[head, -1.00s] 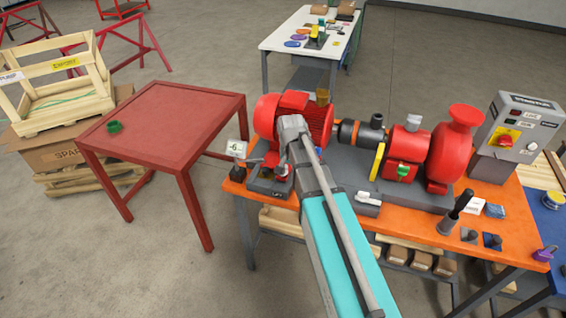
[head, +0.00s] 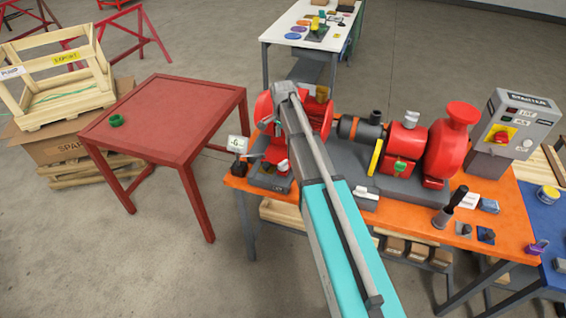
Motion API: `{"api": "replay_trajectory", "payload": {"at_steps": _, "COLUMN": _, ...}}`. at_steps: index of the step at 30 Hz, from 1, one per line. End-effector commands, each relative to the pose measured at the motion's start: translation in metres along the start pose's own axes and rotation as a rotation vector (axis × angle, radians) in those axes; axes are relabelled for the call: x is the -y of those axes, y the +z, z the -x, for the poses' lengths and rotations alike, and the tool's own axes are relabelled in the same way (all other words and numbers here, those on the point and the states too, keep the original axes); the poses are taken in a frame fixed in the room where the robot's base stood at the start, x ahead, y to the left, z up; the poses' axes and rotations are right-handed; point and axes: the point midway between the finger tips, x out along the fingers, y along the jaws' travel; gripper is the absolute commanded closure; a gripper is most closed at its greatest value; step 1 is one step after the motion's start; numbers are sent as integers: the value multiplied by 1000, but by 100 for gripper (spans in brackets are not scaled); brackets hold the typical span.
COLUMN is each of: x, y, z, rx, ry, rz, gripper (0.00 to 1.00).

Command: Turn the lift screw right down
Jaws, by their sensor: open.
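The lift unit (head: 268,180) is a dark grey block at the left end of the orange bench, below the red motor (head: 322,108). A small red and white part (head: 282,166) and a dark bar (head: 250,158) show on it. I cannot make out the lift screw clearly. A small white gauge (head: 237,144) stands left of the block. My gripper (head: 267,124) is at the end of my grey and teal arm, in front of the motor and above the lift unit. It is open, small and partly hidden by my arm. I see nothing held in it.
The pump (head: 445,150), a yellow guard (head: 376,157) and a grey starter box (head: 518,128) stand to the right on the bench. Loose tools lie front right.

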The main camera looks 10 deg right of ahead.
Motion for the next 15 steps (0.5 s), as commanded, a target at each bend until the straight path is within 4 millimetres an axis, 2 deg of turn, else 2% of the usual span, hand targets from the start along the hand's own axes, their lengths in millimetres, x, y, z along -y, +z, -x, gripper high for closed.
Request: {"api": "replay_trajectory", "payload": {"at_steps": 15, "x": 0, "y": 0, "z": -29, "rx": 0, "ry": 0, "rz": 1, "gripper": 43}}
